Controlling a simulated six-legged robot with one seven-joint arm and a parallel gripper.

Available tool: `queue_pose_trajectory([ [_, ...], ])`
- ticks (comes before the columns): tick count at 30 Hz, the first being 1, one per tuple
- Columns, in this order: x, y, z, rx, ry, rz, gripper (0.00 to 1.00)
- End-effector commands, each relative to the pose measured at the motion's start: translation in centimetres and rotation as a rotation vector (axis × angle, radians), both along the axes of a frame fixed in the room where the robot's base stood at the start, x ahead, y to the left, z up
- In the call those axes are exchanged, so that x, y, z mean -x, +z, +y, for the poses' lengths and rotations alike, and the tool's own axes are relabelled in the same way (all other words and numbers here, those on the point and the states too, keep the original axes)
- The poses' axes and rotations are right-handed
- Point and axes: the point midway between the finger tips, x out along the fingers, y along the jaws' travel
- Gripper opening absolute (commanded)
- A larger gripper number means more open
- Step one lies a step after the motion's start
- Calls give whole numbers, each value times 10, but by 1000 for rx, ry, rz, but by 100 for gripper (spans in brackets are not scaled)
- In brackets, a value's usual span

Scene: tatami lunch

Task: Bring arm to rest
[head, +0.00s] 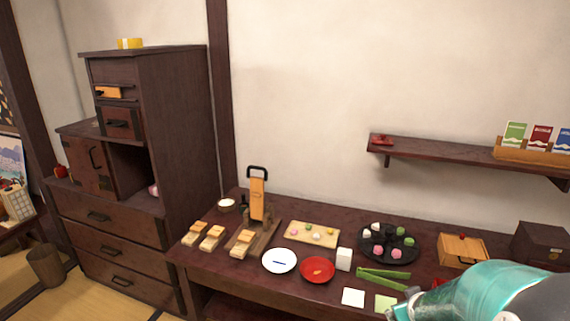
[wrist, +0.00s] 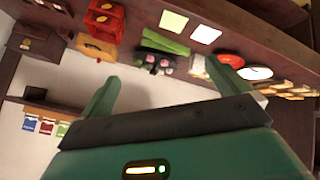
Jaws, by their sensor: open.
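My gripper (wrist: 162,72) shows in the wrist view with its two green fingers spread wide and nothing between them. The wrist view is turned nearly upside down, with the table at the top and the wall below. In the head view my teal arm enters at the lower right, over the right front of the dark table (head: 215,252).
A black tray (head: 370,252) of sweets, a red plate (head: 317,270), a white plate (head: 279,261) and an orange box (head: 461,251) stand on the table. Red stacked boxes (wrist: 103,20) show in the wrist view. A wall shelf (head: 440,155) juts out above; the wall between is clear.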

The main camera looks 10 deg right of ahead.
Motion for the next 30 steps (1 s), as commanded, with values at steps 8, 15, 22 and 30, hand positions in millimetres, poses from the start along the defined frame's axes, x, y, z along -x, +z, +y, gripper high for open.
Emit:
queue_pose_trajectory([
  [8, 9, 80, 98, -82, -17, 40, 100],
  [15, 55, 129, 189, -239, 18, 85, 100],
  [22, 102, 152, 244, -363, 75, 148, 100],
  [30, 110, 154, 250, -382, 81, 163, 100],
])
